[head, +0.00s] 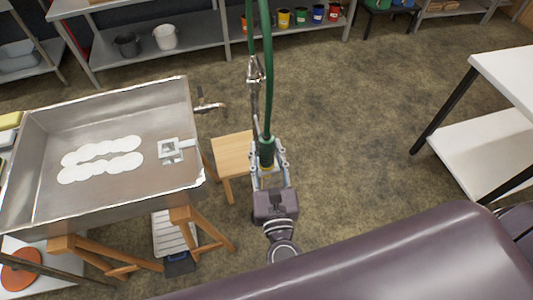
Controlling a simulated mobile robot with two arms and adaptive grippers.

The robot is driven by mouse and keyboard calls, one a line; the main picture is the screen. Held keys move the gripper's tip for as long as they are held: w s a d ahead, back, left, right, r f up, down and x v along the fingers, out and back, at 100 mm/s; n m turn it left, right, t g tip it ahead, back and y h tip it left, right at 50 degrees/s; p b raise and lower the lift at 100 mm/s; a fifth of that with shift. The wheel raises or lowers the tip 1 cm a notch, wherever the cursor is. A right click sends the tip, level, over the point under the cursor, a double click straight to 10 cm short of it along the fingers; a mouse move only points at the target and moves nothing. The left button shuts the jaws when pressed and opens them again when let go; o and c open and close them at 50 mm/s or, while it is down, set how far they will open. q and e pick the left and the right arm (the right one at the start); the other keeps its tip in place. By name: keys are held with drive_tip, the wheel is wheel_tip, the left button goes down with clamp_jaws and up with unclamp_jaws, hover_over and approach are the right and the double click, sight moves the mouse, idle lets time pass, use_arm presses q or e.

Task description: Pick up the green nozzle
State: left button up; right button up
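The green nozzle (266,151) hangs at the lower end of a green hose (268,70) in the middle of the head view, to the right of the steel pan. One gripper (268,160), which I take to be my right one, reaches up from below, under my large arm link. Its two fingers stand apart, one on each side of the nozzle, and look open. I cannot tell whether either finger touches it. My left gripper is not in view.
The steel evaporator pan (105,193) stands at left on wooden legs, with a metal spout (209,107) at its right side. A small wooden stool (232,153) stands close left of the nozzle. A white table (509,76) is at right. Floor between is clear.

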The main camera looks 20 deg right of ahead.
clamp_jaws()
drive_tip(key=shift+r, duration=0.1)
wheel_tip(320, 180, up, 20)
drive_tip(key=p, duration=1.5)
